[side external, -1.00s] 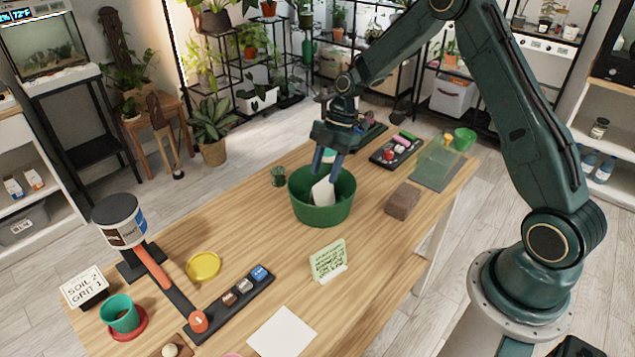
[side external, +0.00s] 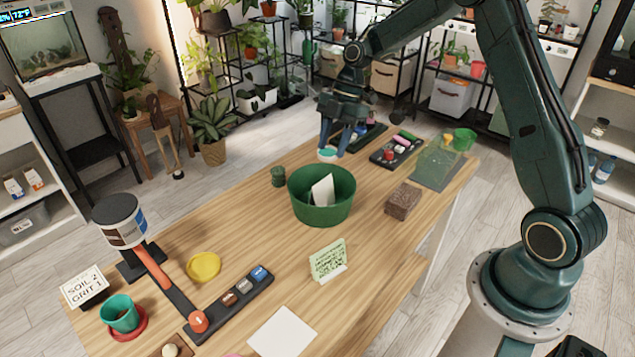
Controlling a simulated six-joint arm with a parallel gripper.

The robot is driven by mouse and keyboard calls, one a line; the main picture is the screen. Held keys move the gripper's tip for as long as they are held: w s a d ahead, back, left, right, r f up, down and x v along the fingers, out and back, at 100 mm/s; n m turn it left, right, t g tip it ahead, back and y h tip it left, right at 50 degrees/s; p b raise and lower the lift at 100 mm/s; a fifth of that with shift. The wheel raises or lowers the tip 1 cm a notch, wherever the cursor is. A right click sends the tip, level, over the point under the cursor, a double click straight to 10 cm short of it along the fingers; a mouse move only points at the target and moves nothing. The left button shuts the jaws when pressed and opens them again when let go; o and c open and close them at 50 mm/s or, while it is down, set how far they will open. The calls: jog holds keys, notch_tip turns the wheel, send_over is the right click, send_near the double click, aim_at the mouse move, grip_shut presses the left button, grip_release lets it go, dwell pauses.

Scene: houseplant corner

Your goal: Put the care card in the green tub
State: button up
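The green tub (side external: 322,213) stands on the wooden table near the middle. A white card (side external: 323,189), which looks like the care card, is inside it, tilted on edge against the tub's wall, its top near the rim. My gripper (side external: 333,150) is above and behind the tub, clear of the card. Its two fingers point down and are apart, with nothing held between them.
A brown block (side external: 403,201) sits right of the tub, and a small dark green pot (side external: 278,176) sits left. A printed sign (side external: 328,261) stands in front. A black tray (side external: 397,150) of small items and a translucent green container (side external: 437,158) are behind right.

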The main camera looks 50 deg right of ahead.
jog(key=s+a+r+m+t+h, duration=0.1)
jog(key=s+a+r+m, duration=0.25)
jog(key=s+r, duration=0.35)
jog(key=s+a+r+m+t+h, duration=0.1)
jog(key=s+a+r+m+h, duration=0.15)
jog(key=s+r+m, duration=0.4)
jog(key=s+a+r+m+t, duration=0.1)
jog(key=s+r+m, duration=0.1)
jog(key=s+m, duration=0.2)
jog(key=s+a+r+m+t, duration=0.1)
jog(key=s+m, duration=0.3)
jog(key=s, duration=0.7)
jog(key=shift+s+r+t+h, duration=0.3)
jog(key=shift+r+t+h, duration=0.2)
jog(key=shift+t, duration=0.3)
